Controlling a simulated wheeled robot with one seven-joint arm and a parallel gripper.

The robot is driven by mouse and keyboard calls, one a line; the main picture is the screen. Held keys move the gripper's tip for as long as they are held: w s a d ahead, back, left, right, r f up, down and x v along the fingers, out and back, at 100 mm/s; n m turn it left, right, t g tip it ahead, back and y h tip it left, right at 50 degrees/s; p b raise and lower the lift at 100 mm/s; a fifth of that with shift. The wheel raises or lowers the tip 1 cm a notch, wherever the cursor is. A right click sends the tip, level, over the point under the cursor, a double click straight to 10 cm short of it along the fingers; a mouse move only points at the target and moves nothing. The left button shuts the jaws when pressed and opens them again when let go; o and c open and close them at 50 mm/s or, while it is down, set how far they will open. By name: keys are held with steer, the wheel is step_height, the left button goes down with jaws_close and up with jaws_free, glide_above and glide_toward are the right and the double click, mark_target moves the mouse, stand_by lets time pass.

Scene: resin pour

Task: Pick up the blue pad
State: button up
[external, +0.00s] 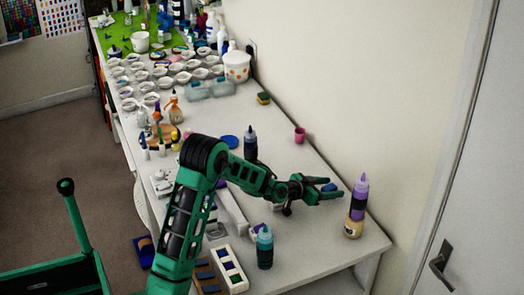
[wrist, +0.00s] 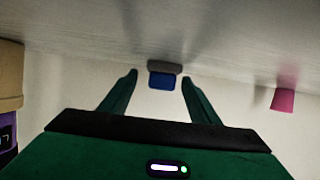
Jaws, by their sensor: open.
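The blue pad (wrist: 162,82) shows in the wrist view with a grey layer (wrist: 165,68) against it, near the table surface. My gripper (wrist: 159,80) is open, with one finger on each side of the pad and a visible gap to both. How far the pad lies between the fingertips or beyond them is hard to tell. In the external view a small blue patch of the pad (external: 329,187) shows at the fingers of my gripper (external: 338,188), over the near right part of the table.
A purple-topped bottle (external: 357,208) stands close to the right of my gripper. A teal bottle (external: 265,248) stands in front, and a dark bottle (external: 250,143) behind. A pink cup (external: 299,135) is by the wall. Several white cups crowd the far table.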

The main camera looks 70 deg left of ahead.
steer(key=c, duration=1.1)
steer(key=shift+r, duration=0.1)
steer(key=shift+c, duration=0.2)
